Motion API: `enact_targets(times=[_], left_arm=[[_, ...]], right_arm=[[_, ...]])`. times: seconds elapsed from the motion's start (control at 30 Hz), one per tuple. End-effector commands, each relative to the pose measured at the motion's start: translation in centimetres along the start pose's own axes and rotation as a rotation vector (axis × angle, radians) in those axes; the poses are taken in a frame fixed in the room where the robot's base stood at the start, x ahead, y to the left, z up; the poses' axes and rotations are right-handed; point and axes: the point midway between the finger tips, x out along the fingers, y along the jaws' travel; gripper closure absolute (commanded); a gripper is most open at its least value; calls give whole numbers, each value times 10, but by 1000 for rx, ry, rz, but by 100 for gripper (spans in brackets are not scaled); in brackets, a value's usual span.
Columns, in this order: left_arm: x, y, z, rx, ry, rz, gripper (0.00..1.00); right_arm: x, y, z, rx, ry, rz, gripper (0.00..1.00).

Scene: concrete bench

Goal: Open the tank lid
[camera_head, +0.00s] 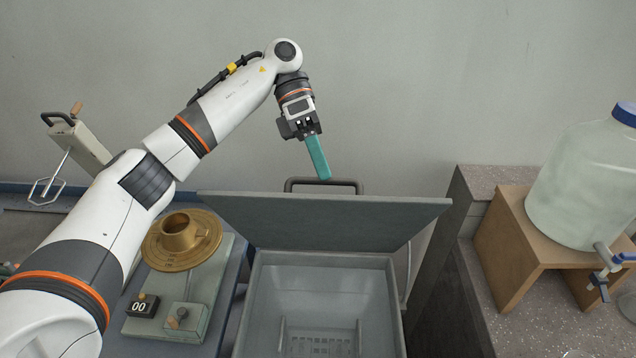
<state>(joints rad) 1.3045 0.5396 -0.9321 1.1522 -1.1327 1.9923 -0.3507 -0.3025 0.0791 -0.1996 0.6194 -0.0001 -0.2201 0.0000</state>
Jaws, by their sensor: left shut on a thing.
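The grey tank (254,315) stands at the bottom middle, its inside showing with a slotted patch at the bottom. Its flat grey lid (325,222) is raised on the far side and tilted up, with the underside facing me. A dark bar handle (350,185) sticks up beyond the lid's upper edge. My left gripper (323,175) reaches down from above, its long teal fingers shut on the handle. The fingers hide part of the handle bar, so the exact grip is hard to see. My right gripper is not in view.
Left of the tank are a brass flanged piece (197,243), a small "00" counter (142,306) and a whisk-like mixer (79,142). Right of it, a large water jug (583,180) with a tap sits on a wooden stand (510,250). A plain wall stands behind.

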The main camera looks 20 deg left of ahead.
Motion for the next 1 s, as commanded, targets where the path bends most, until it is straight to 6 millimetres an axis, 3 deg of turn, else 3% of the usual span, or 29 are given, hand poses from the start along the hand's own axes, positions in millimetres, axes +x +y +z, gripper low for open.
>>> enact_targets(times=[0.03,0.2,0.8,0.83,0.93,1.0], left_arm=[[0,-12,2,-27,-6,-8,100],[-9,-22,-2,-27,-5,-8,100],[-14,-29,-3,-28,-4,-9,100],[-14,-29,-3,-28,-4,-9,86],[-15,-29,-3,-28,-4,-10,70],[-15,-28,-4,-27,-5,-10,66]], right_arm=[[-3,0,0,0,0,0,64],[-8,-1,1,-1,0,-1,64],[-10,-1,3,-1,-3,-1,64],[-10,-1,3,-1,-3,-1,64],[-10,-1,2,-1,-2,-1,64],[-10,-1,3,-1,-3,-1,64]])
